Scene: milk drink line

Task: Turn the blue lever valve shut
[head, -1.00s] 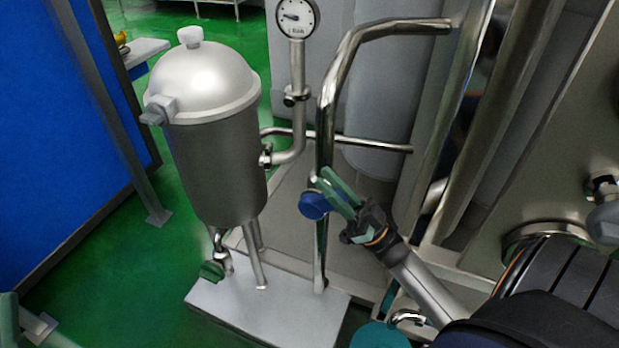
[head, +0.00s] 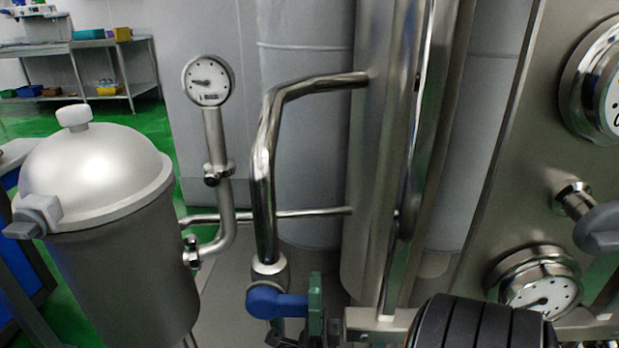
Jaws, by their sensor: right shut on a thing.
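The blue lever (head: 278,303) sits on the valve at the lower end of the bent steel pipe (head: 262,190), low in the middle of the head view. Its rounded hub is at the left and its arm points right, roughly level and across the upright pipe. My right gripper (head: 315,308), with green fingers, is shut on the right end of the blue lever. The fingers hide that end, and the lower part of the gripper is cut off by the frame. My left gripper is not in view.
A domed steel vessel (head: 120,270) stands to the left. A dial gauge (head: 208,80) rises on a thin pipe behind. A steel panel (head: 500,170) with gauges and a valve stands close on the right. A shelf table (head: 80,75) is far back left.

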